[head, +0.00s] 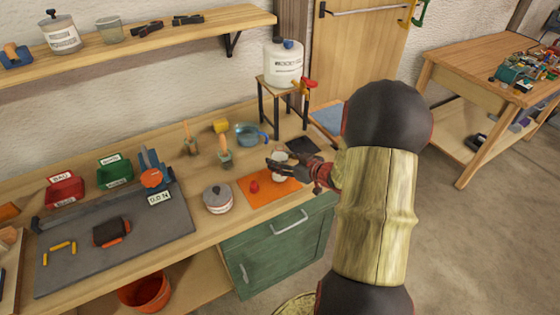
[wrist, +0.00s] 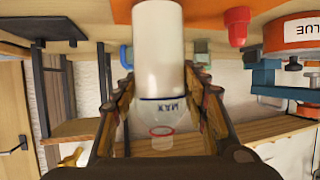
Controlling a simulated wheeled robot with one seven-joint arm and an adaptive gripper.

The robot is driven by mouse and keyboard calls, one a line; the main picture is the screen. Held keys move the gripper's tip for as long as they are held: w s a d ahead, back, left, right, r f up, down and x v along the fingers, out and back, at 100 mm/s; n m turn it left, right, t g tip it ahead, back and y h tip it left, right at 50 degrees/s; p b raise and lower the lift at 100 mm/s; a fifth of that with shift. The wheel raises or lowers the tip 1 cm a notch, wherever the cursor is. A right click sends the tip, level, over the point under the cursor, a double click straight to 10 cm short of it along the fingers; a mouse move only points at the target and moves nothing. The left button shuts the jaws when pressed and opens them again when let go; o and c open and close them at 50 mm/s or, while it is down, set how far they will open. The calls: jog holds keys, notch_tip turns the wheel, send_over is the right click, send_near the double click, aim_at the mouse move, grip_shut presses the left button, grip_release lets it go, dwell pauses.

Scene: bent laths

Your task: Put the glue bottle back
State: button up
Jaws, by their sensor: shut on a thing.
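My gripper (head: 279,166) is shut on a bottle (wrist: 158,45) with a white body and a clear end marked MAX with a red ring; I take it for the glue bottle. In the wrist view, which is upside down, the bottle sits between the two fingers (wrist: 162,82). In the head view the bottle (head: 277,156) is partly hidden by the fingers, over the orange mat (head: 262,198). I cannot tell if it touches the mat. A small red cap-like cone (head: 254,187) stands on the mat; it also shows in the wrist view (wrist: 237,27).
A lidded pot (head: 217,201) stands left of the mat; its GLUE label (wrist: 300,29) shows in the wrist view. A white dispenser (head: 283,65) stands on a stool.

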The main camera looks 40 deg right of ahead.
jog(key=shift+f, duration=0.15)
jog(key=o, duration=1.5)
